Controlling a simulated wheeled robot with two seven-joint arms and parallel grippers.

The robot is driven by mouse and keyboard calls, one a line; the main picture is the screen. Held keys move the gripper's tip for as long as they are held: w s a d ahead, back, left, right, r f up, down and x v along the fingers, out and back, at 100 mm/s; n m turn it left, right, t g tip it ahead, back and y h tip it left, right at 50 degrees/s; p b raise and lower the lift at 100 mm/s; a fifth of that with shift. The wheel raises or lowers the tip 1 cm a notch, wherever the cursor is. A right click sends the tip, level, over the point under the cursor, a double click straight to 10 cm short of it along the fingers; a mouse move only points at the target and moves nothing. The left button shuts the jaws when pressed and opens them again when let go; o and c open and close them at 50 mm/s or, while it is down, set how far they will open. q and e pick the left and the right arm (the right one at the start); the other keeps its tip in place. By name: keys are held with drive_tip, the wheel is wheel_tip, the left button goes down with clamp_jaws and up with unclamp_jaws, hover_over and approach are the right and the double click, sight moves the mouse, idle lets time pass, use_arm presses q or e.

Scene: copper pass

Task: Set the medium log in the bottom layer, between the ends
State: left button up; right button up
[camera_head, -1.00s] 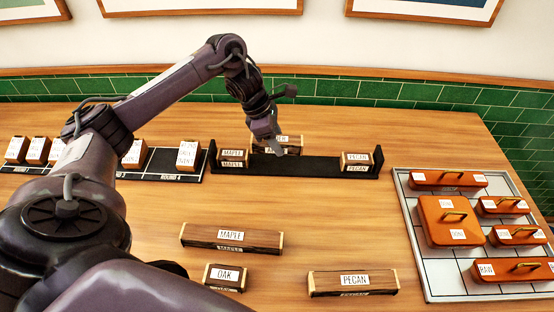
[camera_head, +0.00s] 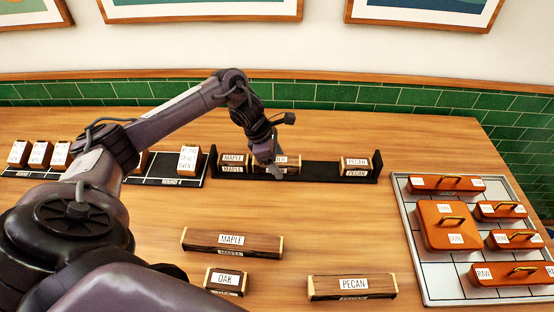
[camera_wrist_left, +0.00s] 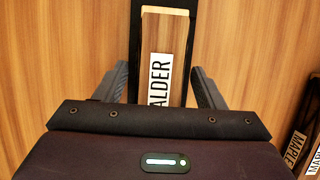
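The medium log, labelled ALDER (camera_wrist_left: 172,50), lies in the black rack (camera_head: 320,171) at the back of the table. It also shows in the head view (camera_head: 292,161), partly hidden by my left gripper. It sits close beside the short MAPLE end block (camera_head: 233,161) at the rack's left. A bare gap separates it from the short PECAN end block (camera_head: 355,165) at the right. My left gripper (camera_wrist_left: 161,82) is open, with a finger on each side of the log and a small gap showing. My right gripper is not in view.
A long MAPLE log (camera_head: 232,242), a small OAK block (camera_head: 225,281) and a PECAN log (camera_head: 352,287) lie on the front table. A tray (camera_head: 430,285) with orange handled pieces is at right. Labelled blocks stand on a black strip (camera_head: 160,168) at left.

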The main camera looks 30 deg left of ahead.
use_arm(q)
drive_tip(key=b+v, duration=0.1)
drive_tip(key=v, duration=0.5)
drive_tip(key=shift+a+r+b, duration=0.1)
drive_tip(key=shift+a+b, duration=0.05)
drive_tip(key=shift+b, duration=0.25)
drive_tip(key=p+v, duration=0.1)
drive_tip(key=v, duration=0.3)
drive_tip(key=shift+s+r+p, duration=0.1)
drive_tip(key=shift+r+p, duration=0.25)
drive_tip(key=shift+r, duration=0.05)
drive_tip(key=shift+s+a+r, duration=0.15)
drive_tip(key=shift+a+r, duration=0.05)
drive_tip(key=shift+r, duration=0.2)
